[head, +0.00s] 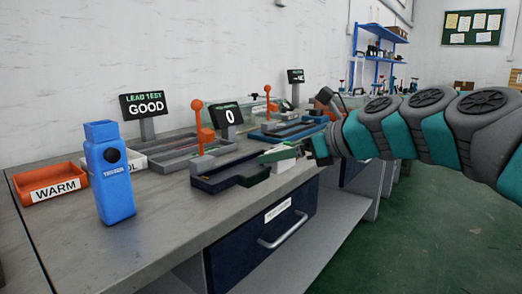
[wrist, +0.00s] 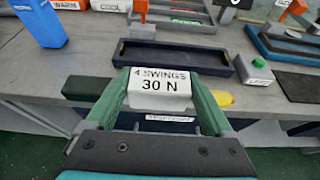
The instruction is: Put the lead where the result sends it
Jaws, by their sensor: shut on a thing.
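My gripper (wrist: 157,75) has its green fingers on either side of a white block (wrist: 160,92) printed "4 SWINGS 30 N", at the bench's front edge. In the head view my gripper (head: 283,154) is small, with a white block close beneath it. A yellow piece (wrist: 222,98) shows beside the right finger; I cannot tell whether it belongs to a lead. No lead is clearly visible. The lead test display (head: 146,104) reads "GOOD". A second display (head: 228,115) reads "0".
An orange WARM tray (head: 51,189) and a blue bottle (head: 108,175) stand at left. A dark empty tray (wrist: 172,62) lies beyond the white block. A small box with a green button (wrist: 258,63) stands to its right. Orange-knobbed levers (head: 197,105) rise behind. A drawer (head: 262,242) is below.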

